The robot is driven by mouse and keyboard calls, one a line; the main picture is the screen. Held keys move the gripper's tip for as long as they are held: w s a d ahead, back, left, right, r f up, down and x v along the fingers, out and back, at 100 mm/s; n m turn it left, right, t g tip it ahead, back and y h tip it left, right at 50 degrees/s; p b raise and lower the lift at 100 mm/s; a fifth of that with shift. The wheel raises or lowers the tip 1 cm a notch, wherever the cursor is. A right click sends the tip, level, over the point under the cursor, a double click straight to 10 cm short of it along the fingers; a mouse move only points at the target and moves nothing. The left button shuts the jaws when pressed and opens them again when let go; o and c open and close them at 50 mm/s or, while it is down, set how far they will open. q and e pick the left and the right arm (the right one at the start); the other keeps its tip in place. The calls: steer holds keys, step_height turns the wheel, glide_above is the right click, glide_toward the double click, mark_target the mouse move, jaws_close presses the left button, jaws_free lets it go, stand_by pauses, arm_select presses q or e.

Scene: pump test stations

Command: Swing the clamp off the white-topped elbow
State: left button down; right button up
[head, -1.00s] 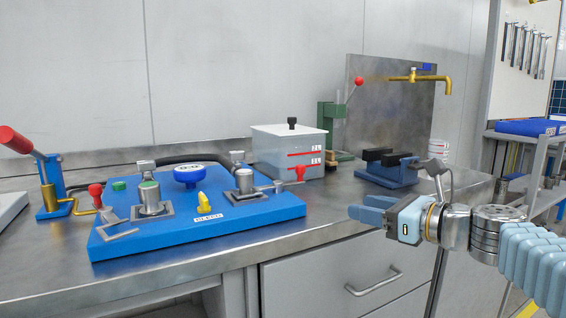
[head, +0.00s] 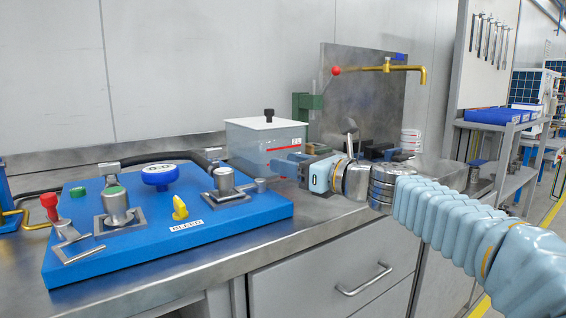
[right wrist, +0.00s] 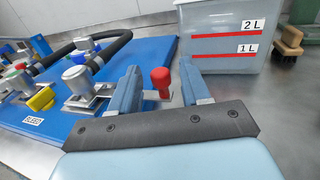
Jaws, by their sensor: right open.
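The white-topped elbow (head: 224,180) stands upright in a square metal seat at the right end of the blue plate (head: 90,262). It also shows in the right wrist view (right wrist: 78,76). Its clamp has a red handle (right wrist: 160,77) on a metal bar at the plate's right edge. In the head view my gripper hides most of that handle. My right gripper (head: 276,166) is open beside the plate, its fingers pointing left. In the right wrist view its fingers (right wrist: 160,88) stand on either side of the red handle, with gaps visible. My left gripper is not in view.
A clear tank (head: 262,142) with a white lid stands just behind my right gripper. A green-topped elbow (head: 116,203), a blue knob (head: 160,174) and a yellow lever (head: 180,208) sit on the plate. Bare bench lies in front of the plate.

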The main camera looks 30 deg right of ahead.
steer(key=shift+x, duration=1.05)
steer(key=shift+c, duration=0.3)
jaws_close()
